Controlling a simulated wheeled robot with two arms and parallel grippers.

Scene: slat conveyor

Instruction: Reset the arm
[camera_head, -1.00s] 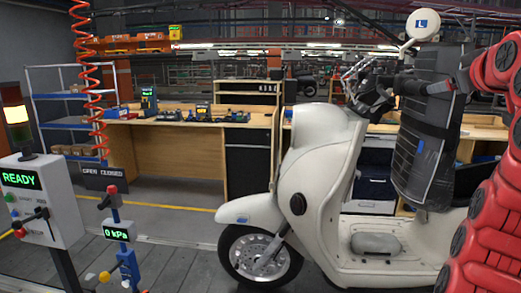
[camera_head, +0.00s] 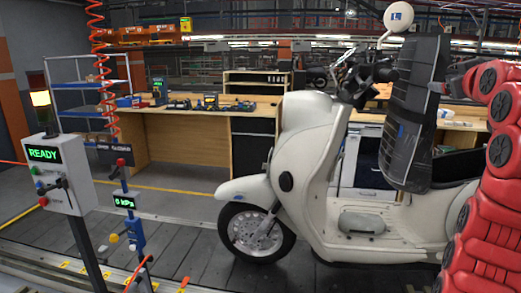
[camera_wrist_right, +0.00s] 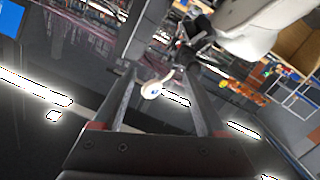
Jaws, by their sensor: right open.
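My right arm (camera_head: 490,165), red and black, comes in at the right edge of the head view. Its dark wrist end is behind the tall grey padded panel (camera_head: 412,110), and its fingertips do not show clearly there. In the right wrist view my right gripper (camera_wrist_right: 160,70) has its two fingers spread apart with nothing between them. A round white mirror (camera_wrist_right: 151,90) with a blue mark shows beyond the fingers, apparently not touched. My left gripper is not in view.
A cream scooter (camera_head: 320,150) stands on the slat floor (camera_head: 185,245). A control box (camera_head: 52,175) reading READY and a blue pressure post (camera_head: 128,205) reading 0 kPa stand at left. A wooden workbench (camera_head: 190,165) is behind, with open floor before it.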

